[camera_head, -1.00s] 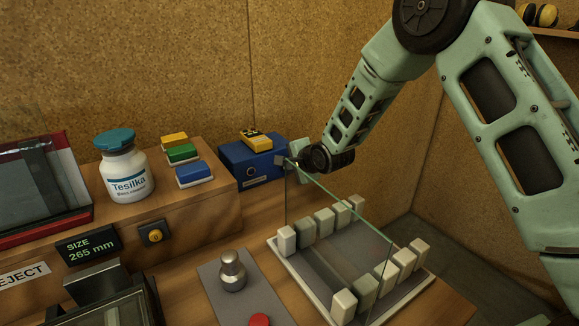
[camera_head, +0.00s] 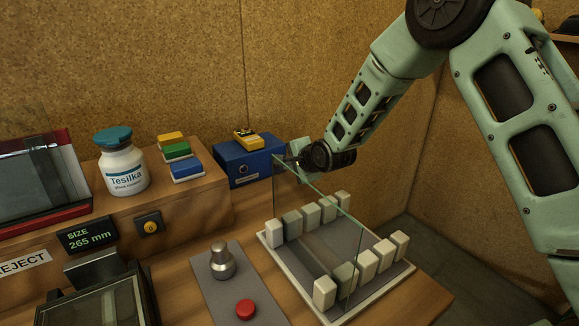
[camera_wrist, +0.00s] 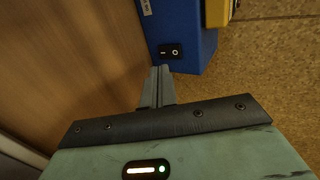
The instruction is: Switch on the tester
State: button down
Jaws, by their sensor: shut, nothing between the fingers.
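The tester appears to be the blue box (camera_head: 247,166) against the back wall, with a yellow device (camera_head: 247,139) on top. In the wrist view the blue box (camera_wrist: 185,30) shows a black rocker switch (camera_wrist: 171,50) marked I and O. Which side of the switch is pressed cannot be told. My gripper (camera_head: 287,157) is at the right end of the box. In the wrist view my gripper (camera_wrist: 160,72) has its fingers together and empty, with the tips just below and left of the switch. Whether they touch the box cannot be told.
A clear glass pane (camera_head: 318,215) stands upright in front of my gripper, over a tray (camera_head: 300,284) with rows of white posts. A white bottle (camera_head: 123,168) stands on the wooden shelf.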

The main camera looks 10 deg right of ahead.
jog(key=b+v, duration=0.1)
jog(key=v, duration=0.7)
jog(key=shift+s+r, duration=0.3)
jog(key=shift+r, duration=0.05)
jog(key=shift+r, duration=0.1)
